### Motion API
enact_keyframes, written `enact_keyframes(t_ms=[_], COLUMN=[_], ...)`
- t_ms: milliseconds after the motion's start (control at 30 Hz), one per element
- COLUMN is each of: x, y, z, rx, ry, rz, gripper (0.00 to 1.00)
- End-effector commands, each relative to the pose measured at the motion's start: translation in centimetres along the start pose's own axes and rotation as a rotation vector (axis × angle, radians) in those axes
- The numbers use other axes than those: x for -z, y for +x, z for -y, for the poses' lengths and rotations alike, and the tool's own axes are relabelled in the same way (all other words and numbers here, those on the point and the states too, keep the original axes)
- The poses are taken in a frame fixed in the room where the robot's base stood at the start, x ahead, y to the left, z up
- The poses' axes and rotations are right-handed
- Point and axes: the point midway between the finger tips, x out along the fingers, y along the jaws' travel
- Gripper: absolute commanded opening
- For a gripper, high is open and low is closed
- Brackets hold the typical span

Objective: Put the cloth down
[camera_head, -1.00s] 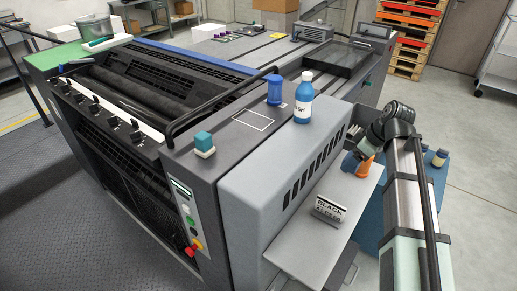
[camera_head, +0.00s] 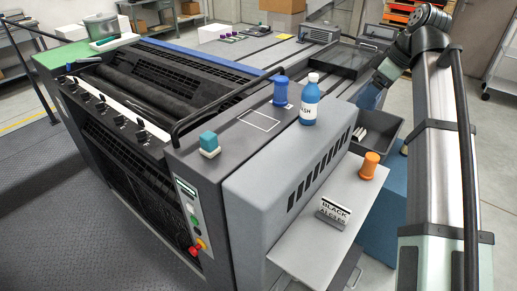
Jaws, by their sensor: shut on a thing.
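My gripper (camera_head: 377,88) is at the right, above the grey bin and beside the far right end of the press, small and partly hidden by my own wrist. It is shut on a small dark blue thing (camera_head: 369,99), which looks like the cloth, though its shape is hard to make out. The fingertips are not clear. I cannot tell whether the blue thing touches anything below it.
An orange can (camera_head: 371,165) and a BLACK sign (camera_head: 333,212) stand on the grey side shelf (camera_head: 312,245). A grey bin (camera_head: 384,128) holds white items.

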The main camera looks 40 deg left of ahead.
Motion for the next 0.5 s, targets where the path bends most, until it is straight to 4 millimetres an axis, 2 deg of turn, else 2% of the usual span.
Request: enact_keyframes(t_ms=[267, 500], x=[6.0, 12.1], y=[2.5, 5.0], z=[3.2, 7.3], rx=[0.035, 0.073], ry=[-0.085, -0.177], rz=[0.0, 0.0], gripper=[0.44, 0.44])
